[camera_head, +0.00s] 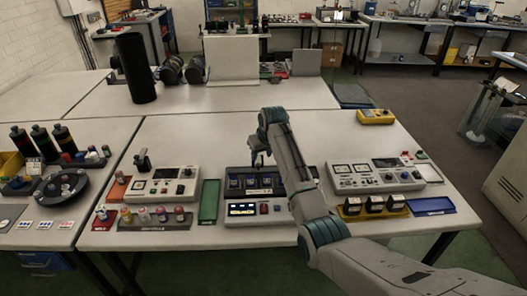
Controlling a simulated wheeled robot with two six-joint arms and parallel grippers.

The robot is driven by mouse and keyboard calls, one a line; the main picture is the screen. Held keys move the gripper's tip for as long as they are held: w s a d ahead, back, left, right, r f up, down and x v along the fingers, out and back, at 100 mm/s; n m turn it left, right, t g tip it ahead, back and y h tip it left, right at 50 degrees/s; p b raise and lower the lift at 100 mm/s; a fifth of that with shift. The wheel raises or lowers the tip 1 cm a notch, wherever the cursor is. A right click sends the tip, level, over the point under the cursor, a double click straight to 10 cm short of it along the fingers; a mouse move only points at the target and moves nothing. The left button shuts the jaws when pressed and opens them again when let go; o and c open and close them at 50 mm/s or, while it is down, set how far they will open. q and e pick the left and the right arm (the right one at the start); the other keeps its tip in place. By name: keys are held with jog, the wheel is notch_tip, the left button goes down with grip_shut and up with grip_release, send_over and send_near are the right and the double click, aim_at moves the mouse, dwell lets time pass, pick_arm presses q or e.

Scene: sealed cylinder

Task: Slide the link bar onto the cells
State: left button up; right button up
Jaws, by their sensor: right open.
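My right arm reaches in from the lower right. Its gripper (258,158) is open and points down just above the back of a black rack in the middle of the table. Small dark cells with bluish tops (252,182) sit in a row in this rack. The rack's front panel (242,209) has a lit display and buttons. Several more dark cells with pale labels (375,203) stand in a yellow tray at the right. I cannot make out the link bar; it may be too small or hidden by my arm. My left gripper is not in view.
A grey meter unit (375,176) stands right of my arm, another (162,187) at the left. A green tray (208,201) lies left of the rack, a blue tray (431,206) at the far right. The table behind the rack is mostly clear.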

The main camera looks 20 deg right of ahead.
jog(key=v, duration=0.3)
jog(key=shift+s+r+b, duration=0.1)
jog(key=shift+r+b, duration=0.2)
jog(key=shift+b, duration=0.05)
jog(key=shift+s+f, duration=0.1)
